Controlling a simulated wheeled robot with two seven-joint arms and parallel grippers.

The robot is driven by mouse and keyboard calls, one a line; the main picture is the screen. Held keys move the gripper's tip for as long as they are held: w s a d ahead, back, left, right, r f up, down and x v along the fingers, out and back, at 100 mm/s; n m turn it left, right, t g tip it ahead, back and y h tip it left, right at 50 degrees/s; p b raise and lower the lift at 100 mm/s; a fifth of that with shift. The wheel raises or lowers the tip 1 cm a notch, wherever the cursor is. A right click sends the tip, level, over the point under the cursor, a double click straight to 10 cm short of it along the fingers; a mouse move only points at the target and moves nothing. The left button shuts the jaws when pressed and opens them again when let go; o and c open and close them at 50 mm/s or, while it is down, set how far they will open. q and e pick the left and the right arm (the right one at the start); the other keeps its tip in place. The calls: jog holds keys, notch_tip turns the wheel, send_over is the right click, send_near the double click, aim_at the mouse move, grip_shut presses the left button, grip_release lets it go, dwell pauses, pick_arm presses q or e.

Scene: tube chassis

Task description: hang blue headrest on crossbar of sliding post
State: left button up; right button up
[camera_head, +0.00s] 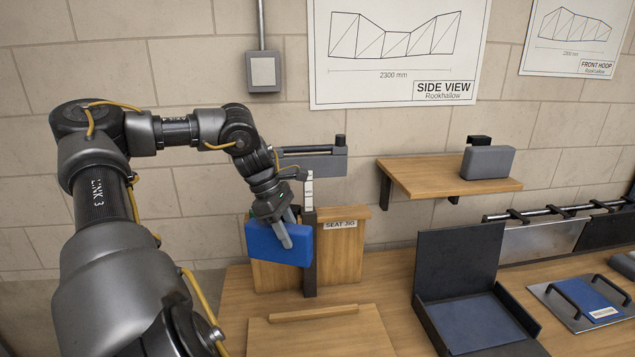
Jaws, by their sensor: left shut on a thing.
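The blue headrest (265,246) is a padded block in front of the wooden seat jig board (345,245). My left gripper (285,238) reaches down from above and is shut on the headrest, with a finger across its front face. The dark upright post (309,262) stands just right of the headrest; its upper part is pale with scale marks. A grey bar (318,165), which looks like the crossbar, runs sideways at the top of the post, above the headrest. Whether the headrest touches the post or board cannot be told. My right gripper is out of view.
A wooden wall shelf (425,178) at right carries a grey padded block (488,162). An open dark box (455,265) and a plate with handles (585,300) sit on the bench to the right. A wooden panel (320,335) lies in front of the jig.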

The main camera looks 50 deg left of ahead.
pick_arm(q)
jog(key=s+d+f+m, duration=0.2)
jog(key=d+f, duration=0.2)
jog(key=f, duration=0.6)
jog(key=w+d+f+m+g+h+b, duration=0.1)
jog(key=d+f+m, duration=0.2)
jog(key=d+f, duration=0.35)
jog(key=w+d+f+m+g+b, duration=0.1)
jog(key=w+d+f+m+g, duration=0.2)
jog(key=d, duration=0.7)
jog(key=w+d+f+m, duration=0.1)
jog(key=d+m, duration=0.4)
jog(key=d, duration=0.5)
jog(key=w+d+r+m+g+y+b, duration=0.1)
jog(key=w+d+r+m, duration=0.1)
jog(key=w+r, duration=0.3)
jog(key=shift+w+d+r+m+g, duration=0.2)
jog(key=shift+d+r+m+g, duration=0.15)
jog(key=shift+d+r, duration=0.35)
